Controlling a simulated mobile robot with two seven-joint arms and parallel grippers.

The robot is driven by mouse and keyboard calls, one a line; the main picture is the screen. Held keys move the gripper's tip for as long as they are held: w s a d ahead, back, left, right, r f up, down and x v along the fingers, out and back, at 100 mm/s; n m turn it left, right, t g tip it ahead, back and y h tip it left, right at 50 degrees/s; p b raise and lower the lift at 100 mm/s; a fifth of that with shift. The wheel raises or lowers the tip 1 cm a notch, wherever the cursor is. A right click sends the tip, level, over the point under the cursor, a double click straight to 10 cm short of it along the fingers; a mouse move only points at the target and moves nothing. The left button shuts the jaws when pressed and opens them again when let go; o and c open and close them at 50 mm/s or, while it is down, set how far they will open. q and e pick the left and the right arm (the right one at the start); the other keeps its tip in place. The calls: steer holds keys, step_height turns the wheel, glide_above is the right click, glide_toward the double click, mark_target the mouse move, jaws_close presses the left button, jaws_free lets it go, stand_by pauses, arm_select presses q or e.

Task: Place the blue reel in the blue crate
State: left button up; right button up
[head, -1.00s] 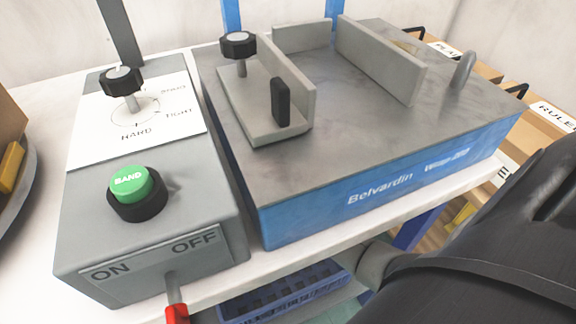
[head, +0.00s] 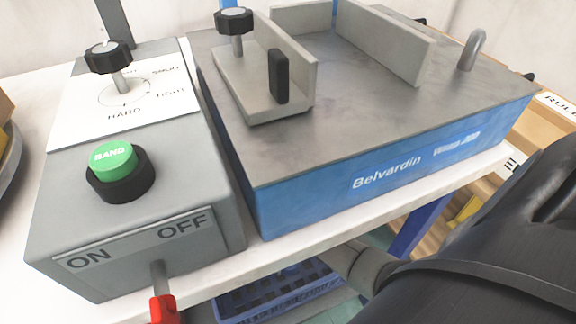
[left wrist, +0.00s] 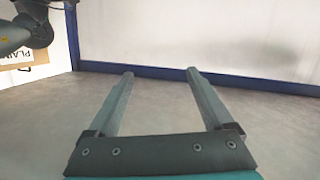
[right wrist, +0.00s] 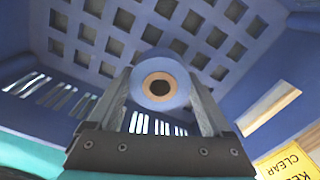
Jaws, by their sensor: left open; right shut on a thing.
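The blue reel (right wrist: 178,80) is in the right wrist view, a blue roll with a tan core. My right gripper (right wrist: 162,82) is shut on it. Around and behind it is the blue crate (right wrist: 90,52) with its square-holed lattice; I cannot tell whether the reel touches it. In the head view the blue crate (head: 262,311) shows partly, below the table edge, and the right gripper and reel are hidden there. My left gripper (left wrist: 160,72) is open and empty in the left wrist view, over a grey floor.
A grey control box (head: 130,215) with a green button and a red-tipped lever stands on the white table (head: 340,215). Beside it is a blue machine (head: 420,165) with a grey top. Cardboard boxes (head: 560,125) stand at the right. A yellow sign (right wrist: 284,163) shows near the crate.

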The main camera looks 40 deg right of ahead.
arm_select(q)
steer(key=shift+s+d+r, duration=0.1)
steer(key=shift+d+r, duration=0.05)
arm_select(e)
steer(key=shift+f, duration=0.2)
arm_select(q)
steer(key=shift+t, duration=0.3)
arm_select(e)
steer(key=shift+f, duration=0.1)
arm_select(q)
steer(key=shift+s+d+r+n+t+h+b, duration=0.25)
steer(key=shift+r+n+t+h+b, duration=0.1)
steer(key=shift+t, duration=0.15)
arm_select(e)
steer(key=shift+f, duration=0.5)
steer(key=o, duration=1.4)
